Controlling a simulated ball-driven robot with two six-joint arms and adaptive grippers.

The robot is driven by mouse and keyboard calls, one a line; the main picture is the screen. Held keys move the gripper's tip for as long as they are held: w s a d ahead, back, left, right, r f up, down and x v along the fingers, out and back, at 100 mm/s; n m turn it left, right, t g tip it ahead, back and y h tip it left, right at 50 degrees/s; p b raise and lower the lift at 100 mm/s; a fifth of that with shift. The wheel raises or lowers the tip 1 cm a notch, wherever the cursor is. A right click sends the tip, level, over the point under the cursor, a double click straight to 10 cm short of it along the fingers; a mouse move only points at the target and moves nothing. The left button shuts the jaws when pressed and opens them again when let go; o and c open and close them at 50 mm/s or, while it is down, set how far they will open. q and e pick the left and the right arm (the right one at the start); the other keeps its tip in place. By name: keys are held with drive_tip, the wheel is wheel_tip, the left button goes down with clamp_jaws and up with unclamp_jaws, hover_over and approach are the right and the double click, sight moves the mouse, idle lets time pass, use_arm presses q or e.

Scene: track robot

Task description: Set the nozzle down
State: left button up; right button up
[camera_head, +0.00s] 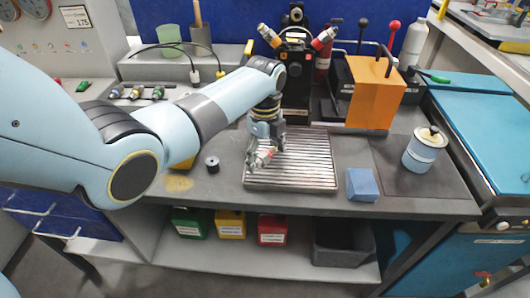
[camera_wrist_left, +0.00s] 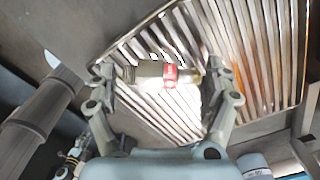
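The nozzle (camera_head: 264,157) is a short grey piece with a red band. My left gripper (camera_head: 265,154) reaches down over the left part of the ribbed metal tray (camera_head: 312,165). In the left wrist view the nozzle (camera_wrist_left: 150,74) lies crosswise between the fingertips of my left gripper (camera_wrist_left: 162,76). The fingers stand well apart, with the nozzle's ends close to the pads, and they appear shut on it end to end. It seems to be a little above the ribs; the exact gap is hard to tell. My right gripper is out of view.
A blue block (camera_head: 362,185) lies right of the tray, and a white-and-blue canister (camera_head: 425,150) stands farther right. A small black cylinder (camera_head: 212,164) stands left of the tray. An orange box (camera_head: 374,92) and a black machine (camera_head: 297,75) stand behind. The tray's right part is clear.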

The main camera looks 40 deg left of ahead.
sight(265, 153)
use_arm(q)
drive_tip(key=shift+o, duration=0.2)
drive_tip(key=shift+r, duration=0.15)
drive_tip(key=shift+r, duration=0.3)
wheel_tip(265, 153, up, 11)
drive_tip(key=shift+r, duration=0.2)
drive_tip(key=shift+s+f, duration=0.1)
